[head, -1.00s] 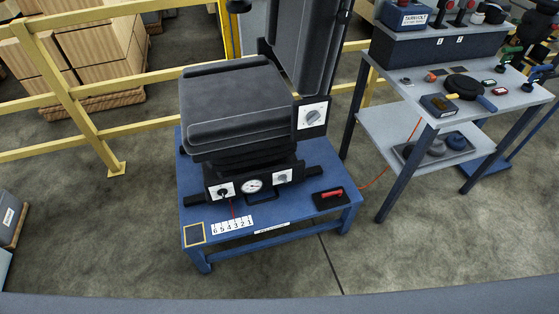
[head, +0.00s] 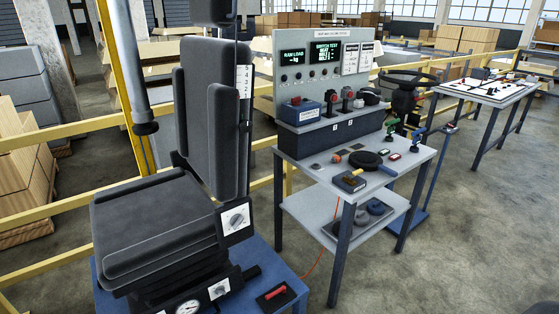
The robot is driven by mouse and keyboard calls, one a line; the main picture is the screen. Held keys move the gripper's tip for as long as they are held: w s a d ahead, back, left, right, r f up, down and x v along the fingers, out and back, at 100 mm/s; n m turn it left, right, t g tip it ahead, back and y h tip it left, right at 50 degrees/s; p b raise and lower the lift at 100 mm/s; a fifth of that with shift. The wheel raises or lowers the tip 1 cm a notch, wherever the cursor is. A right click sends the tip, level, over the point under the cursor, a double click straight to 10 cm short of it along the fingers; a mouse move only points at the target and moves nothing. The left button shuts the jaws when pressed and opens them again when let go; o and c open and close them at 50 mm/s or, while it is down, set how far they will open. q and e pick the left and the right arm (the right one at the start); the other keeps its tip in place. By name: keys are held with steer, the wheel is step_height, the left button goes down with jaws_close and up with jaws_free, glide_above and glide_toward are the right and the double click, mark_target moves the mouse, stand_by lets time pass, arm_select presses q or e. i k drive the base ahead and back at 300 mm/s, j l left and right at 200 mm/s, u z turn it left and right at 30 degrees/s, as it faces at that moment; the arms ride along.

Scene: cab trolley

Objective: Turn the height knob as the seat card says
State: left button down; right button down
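The black seat (head: 155,225) stands on a blue stand (head: 262,262) at the lower left. A white plate with a grey knob (head: 236,219) is on the side of the seat cushion. Another white plate with a knob (head: 219,289) is on the black base front, beside a round dial gauge (head: 189,307) cut by the lower edge. I cannot tell which knob is the height knob. White cards (head: 357,58) hang on the grey panel at the back of the bench; their text is too small to read. Neither of my grippers is in view.
A grey bench (head: 330,165) right of the seat holds a blue box (head: 299,112), several levers and a black round tool (head: 365,159). A red-handled item (head: 275,292) lies on the blue stand. Yellow rails (head: 60,131) run behind.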

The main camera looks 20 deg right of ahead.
mark_target(220, 291)
steer(key=i+l+u, duration=0.15)
steer(key=l, duration=0.4)
steer(key=i+l+u, duration=0.15)
steer(key=l, duration=0.35)
steer(key=l+u, duration=0.1)
steer(key=l, duration=0.45)
steer(key=i+l+u, duration=0.15)
steer(key=l, duration=0.45)
